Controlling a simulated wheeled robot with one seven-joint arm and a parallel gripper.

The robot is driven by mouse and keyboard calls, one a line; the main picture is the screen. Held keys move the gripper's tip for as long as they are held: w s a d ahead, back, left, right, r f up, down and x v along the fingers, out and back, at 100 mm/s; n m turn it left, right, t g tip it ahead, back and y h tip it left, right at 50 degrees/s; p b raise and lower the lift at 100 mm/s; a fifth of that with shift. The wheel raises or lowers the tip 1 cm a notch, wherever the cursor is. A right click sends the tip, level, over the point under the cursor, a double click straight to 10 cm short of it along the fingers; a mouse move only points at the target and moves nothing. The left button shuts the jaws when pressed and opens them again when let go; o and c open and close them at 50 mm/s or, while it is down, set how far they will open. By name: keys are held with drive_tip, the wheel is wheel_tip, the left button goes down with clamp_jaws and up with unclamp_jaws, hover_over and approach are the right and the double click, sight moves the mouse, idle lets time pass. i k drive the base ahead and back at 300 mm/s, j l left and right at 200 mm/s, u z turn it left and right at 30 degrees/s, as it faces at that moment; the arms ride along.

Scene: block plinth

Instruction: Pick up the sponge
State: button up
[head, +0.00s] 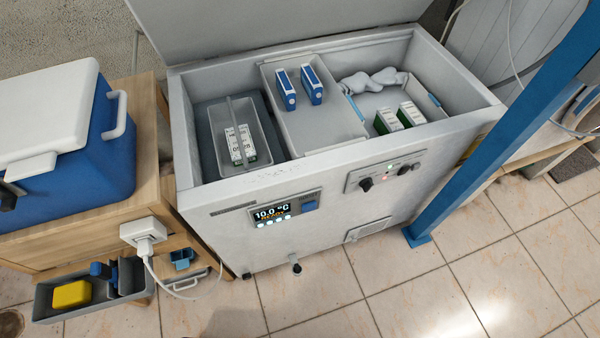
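A yellow sponge (72,294), block-shaped with rounded edges, lies in the left part of a grey open bin (42,303) at the lower left. The bin is low at the front of a wooden stand, near the floor. A dark blue-handled item (103,271) is in the same bin, just right of the sponge. My gripper is not in view.
An open grey chest (335,160) with trays, small boxes and a display fills the middle. A blue-white cooler (65,120) stands on the wooden stand (160,190). A white plug (145,235) and cable hang near the bin. A blue post (500,125) stands right. Tiled floor in front is clear.

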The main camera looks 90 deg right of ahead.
sight(75, 294)
drive_tip(key=z, duration=2.55)
drive_tip(key=u, duration=0.6)
drive_tip(key=k+l+u, duration=0.1)
drive_tip(key=l+u, duration=0.3)
drive_tip(key=k+l+u, duration=0.2)
drive_tip(key=u, duration=0.25)
drive_tip(key=k+l+u, duration=0.2)
drive_tip(key=l+u, duration=0.2)
drive_tip(key=k+l+u, duration=0.15)
drive_tip(key=k+l, duration=0.25)
drive_tip(key=k+l+u, duration=0.1)
drive_tip(key=k+l, duration=0.2)
drive_tip(key=k, duration=0.3)
drive_tip(key=k+l+u, duration=0.15)
drive_tip(key=k+l, duration=0.15)
drive_tip(key=k, duration=0.2)
drive_tip(key=i+j, duration=0.7)
drive_tip(key=i, duration=0.15)
drive_tip(key=i+j, duration=1.45)
drive_tip(key=i, duration=0.25)
